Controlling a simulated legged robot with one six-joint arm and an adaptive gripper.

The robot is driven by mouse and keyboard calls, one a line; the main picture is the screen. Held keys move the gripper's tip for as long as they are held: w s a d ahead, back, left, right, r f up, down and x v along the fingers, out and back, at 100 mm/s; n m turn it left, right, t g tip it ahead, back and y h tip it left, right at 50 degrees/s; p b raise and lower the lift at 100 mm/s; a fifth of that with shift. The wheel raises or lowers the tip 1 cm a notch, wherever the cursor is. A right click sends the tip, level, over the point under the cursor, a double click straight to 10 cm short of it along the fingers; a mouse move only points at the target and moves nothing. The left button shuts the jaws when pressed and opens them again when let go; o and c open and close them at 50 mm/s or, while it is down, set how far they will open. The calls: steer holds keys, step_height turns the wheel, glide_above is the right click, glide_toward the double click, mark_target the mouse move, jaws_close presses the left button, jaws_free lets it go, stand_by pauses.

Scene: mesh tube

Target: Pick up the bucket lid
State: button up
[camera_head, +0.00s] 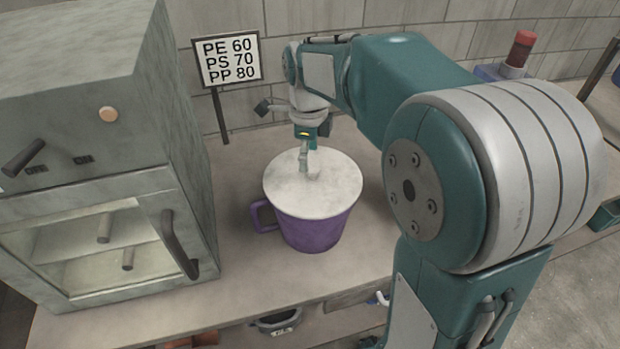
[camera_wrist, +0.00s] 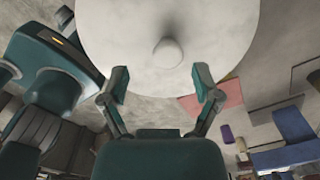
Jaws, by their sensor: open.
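The bucket lid (camera_head: 335,186) is a pale round disc on top of a purple bucket (camera_head: 312,232) with a side handle, on the table. In the wrist view the lid (camera_wrist: 120,30) fills the top, with a round knob (camera_wrist: 167,52) near its middle. My gripper (camera_head: 305,170) is over the lid in the head view, close to the knob. In the wrist view my gripper (camera_wrist: 160,82) has its two fingers spread wide, with the knob ahead of the gap between them. Nothing is held. Whether a fingertip touches the lid cannot be told.
A grey oven-like box (camera_head: 100,190) with a door handle stands left of the bucket. A sign (camera_head: 228,60) on a post stands behind it. A red-topped device (camera_head: 521,48) is at the back right. Bare table (camera_head: 250,285) lies in front of the bucket.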

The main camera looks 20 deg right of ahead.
mark_target(313, 166)
steer(key=f, duration=0.2)
steer(key=d+f, duration=0.1)
steer(key=f, duration=0.1)
steer(key=shift+w+d+f, duration=0.15)
steer(key=shift+d+f, duration=0.05)
steer(key=shift+f, duration=0.1)
steer(key=shift+a, duration=0.25)
steer(key=c, duration=0.7)
jaws_close()
steer(key=shift+d, duration=0.1)
steer(key=shift+r, duration=0.15)
